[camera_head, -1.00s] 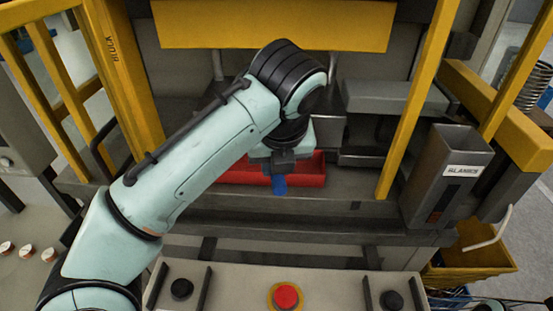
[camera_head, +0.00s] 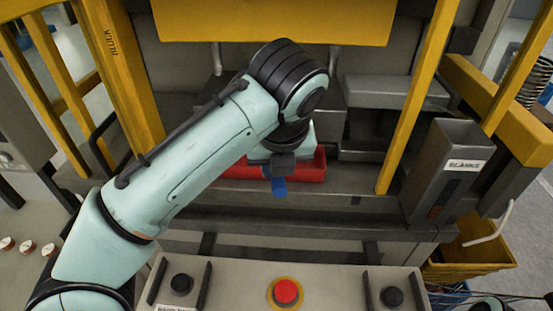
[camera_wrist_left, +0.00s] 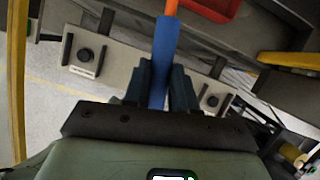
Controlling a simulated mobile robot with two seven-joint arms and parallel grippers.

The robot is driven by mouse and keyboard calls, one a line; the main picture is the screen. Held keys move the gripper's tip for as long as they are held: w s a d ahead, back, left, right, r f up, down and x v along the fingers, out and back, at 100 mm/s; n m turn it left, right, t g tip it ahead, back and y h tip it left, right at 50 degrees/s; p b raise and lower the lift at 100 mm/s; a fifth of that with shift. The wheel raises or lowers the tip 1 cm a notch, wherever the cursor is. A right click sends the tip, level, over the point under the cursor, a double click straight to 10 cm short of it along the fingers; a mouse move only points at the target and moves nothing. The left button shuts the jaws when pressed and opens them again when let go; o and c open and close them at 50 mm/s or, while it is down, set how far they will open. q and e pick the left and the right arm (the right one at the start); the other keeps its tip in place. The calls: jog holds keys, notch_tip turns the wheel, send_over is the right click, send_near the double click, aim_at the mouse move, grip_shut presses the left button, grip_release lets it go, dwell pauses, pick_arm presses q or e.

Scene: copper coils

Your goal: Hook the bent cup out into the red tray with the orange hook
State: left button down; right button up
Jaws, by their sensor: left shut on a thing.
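My left gripper (camera_head: 281,172) is shut on the blue handle (camera_wrist_left: 158,62) of the orange hook. The blue handle end also shows below the gripper in the head view (camera_head: 279,187). Part of the orange shaft (camera_wrist_left: 171,6) shows at the top of the wrist view; the hook's far end is out of sight. The red tray (camera_head: 312,166) lies behind and beside the gripper at the press front, partly hidden by my arm; its edge shows in the wrist view (camera_wrist_left: 212,9). The bent cup is not visible. My right gripper is not in view.
Yellow posts (camera_head: 418,95) stand on both sides of the press opening, with a yellow bar (camera_head: 275,22) across the top. A grey chute marked BLANKS (camera_head: 436,170) stands at the right. A button panel (camera_head: 232,288) with a red button (camera_head: 287,292) is in front.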

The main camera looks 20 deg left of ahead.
aim_at(273, 188)
pick_arm(q)
jog(key=shift+s+d+b, duration=0.1)
jog(key=shift+s+d, duration=0.1)
jog(key=shift+s, duration=0.55)
jog(key=shift+s+d+b, duration=0.15)
jog(key=shift+s, duration=0.65)
jog(key=shift+s+d+b, duration=0.1)
jog(key=shift+s+d, duration=0.1)
jog(key=shift+s, duration=0.55)
jog(key=shift+s+d, duration=0.2)
jog(key=shift+s, duration=0.45)
jog(key=shift+s+d, duration=0.15)
jog(key=shift+s, duration=0.45)
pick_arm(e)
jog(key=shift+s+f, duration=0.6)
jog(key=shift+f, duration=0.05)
pick_arm(q)
jog(key=shift+s+d, duration=0.1)
jog(key=shift+s, duration=0.15)
jog(key=s, duration=0.2)
jog(key=s+d, duration=0.1)
jog(key=s, duration=0.1)
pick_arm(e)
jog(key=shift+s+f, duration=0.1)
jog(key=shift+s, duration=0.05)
pick_arm(q)
jog(key=shift+r, duration=0.1)
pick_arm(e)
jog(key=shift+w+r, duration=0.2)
